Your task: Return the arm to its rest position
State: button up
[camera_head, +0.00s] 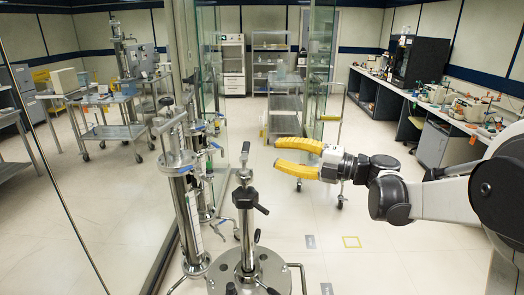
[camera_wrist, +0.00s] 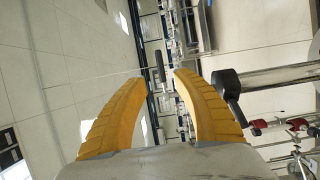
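My gripper (camera_head: 276,154) has two yellow curved fingers and points left in the head view, held in the air at the end of my outstretched arm. In the wrist view the fingers of my gripper (camera_wrist: 160,75) stand apart with a clear gap and nothing between them. It is open and empty. A steel column (camera_head: 246,215) with a black knob and a T-handle stands just left of and below the fingertips in the head view. I cannot tell how far apart they are in depth. In the wrist view a steel cylinder with a black knob (camera_wrist: 228,85) shows right of the fingers.
More packed steel columns (camera_head: 184,205) stand at the left by a glass panel (camera_head: 100,200). A steel trolley (camera_head: 285,105) stands behind my gripper. A lab bench (camera_head: 440,117) with instruments runs along the right wall. The floor (camera_head: 370,262) below my arm is mostly clear.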

jog(key=shift+v, duration=0.85)
jog(key=shift+r, duration=0.1)
jog(key=d+r+m+t+h+b, duration=0.4)
jog(key=d+r+m+t+h, duration=0.6)
jog(key=m+t, duration=0.45)
jog(key=s+d+f+m+g+h+b, duration=0.2)
jog(key=s+d+f+m+g+h, duration=0.25)
jog(key=d+f+m+h, duration=0.5)
jog(key=s+a+f+m+g+y, duration=0.1)
jog(key=s+a+f+m+g, duration=0.1)
jog(key=s+f, duration=0.5)
jog(key=s+a+f+m+g+y+b, duration=0.1)
jog(key=s+f+g, duration=0.3)
jog(key=s+f, duration=0.4)
jog(key=s+a+f+m+g+y+b, duration=0.1)
jog(key=s+a+f+m+g, duration=0.3)
jog(key=s+f, duration=0.4)
jog(key=shift+s+f, duration=0.2)
jog(key=shift+f, duration=0.15)
